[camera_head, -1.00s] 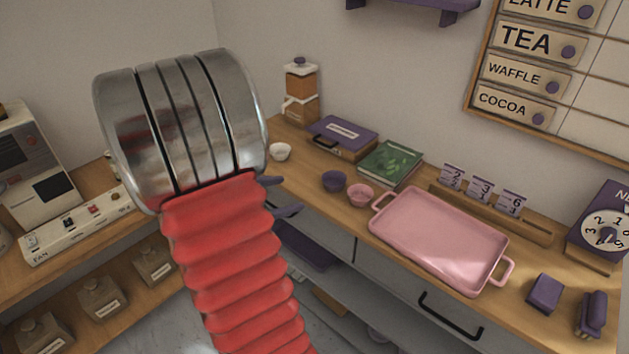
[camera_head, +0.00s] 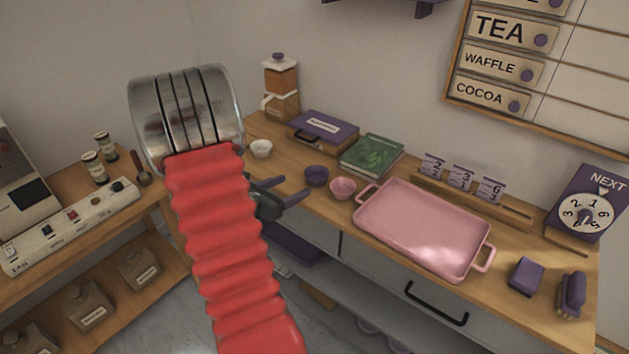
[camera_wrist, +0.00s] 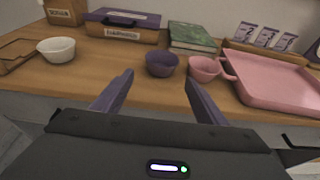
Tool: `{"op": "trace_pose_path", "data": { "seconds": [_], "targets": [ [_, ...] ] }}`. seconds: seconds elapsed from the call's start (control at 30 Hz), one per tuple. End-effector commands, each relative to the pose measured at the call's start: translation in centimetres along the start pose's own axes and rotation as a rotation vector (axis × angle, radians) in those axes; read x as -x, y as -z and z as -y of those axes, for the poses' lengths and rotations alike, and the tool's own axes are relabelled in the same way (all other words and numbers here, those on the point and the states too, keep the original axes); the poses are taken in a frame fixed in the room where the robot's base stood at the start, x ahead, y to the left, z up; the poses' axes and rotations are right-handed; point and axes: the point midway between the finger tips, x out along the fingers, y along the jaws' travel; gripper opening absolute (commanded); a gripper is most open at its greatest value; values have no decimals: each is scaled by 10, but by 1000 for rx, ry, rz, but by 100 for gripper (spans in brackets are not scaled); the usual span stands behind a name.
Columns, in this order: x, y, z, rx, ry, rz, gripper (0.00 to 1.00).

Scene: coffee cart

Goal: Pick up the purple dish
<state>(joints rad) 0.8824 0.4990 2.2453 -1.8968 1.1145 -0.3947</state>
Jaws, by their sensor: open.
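The purple dish (camera_head: 316,176) is a small round bowl on the wooden counter, between a white bowl (camera_head: 261,148) and a pink bowl (camera_head: 343,188). In the wrist view the purple dish (camera_wrist: 161,64) stands upright beyond my fingertips, a little right of the middle. The pink bowl (camera_wrist: 204,69) is close on its right. My gripper (camera_head: 291,188) is open and empty in front of the counter, with its two purple fingers pointing toward the dish. In the wrist view the fingers (camera_wrist: 158,82) frame the dish from the near side, apart from it.
A pink tray (camera_head: 372,215) lies right of the bowls. A purple box (camera_head: 322,126) and a green book (camera_head: 372,154) stand behind them. A ticket rail (camera_head: 475,198), a sponge-like purple block (camera_head: 526,276) and a dial (camera_head: 588,213) are further right. Drawers lie below the counter edge.

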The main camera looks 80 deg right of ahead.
Motion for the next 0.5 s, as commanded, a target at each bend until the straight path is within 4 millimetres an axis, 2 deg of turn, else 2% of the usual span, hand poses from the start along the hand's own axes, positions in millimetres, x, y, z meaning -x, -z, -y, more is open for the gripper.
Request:
{"op": "trace_pose_path", "data": {
  "seconds": [0.33, 0.5],
  "targets": [
    [-52, 0, 2, -1, 4, 0, 66],
    [-72, 0, 1, -1, 2, -1, 66]
  ]
}}
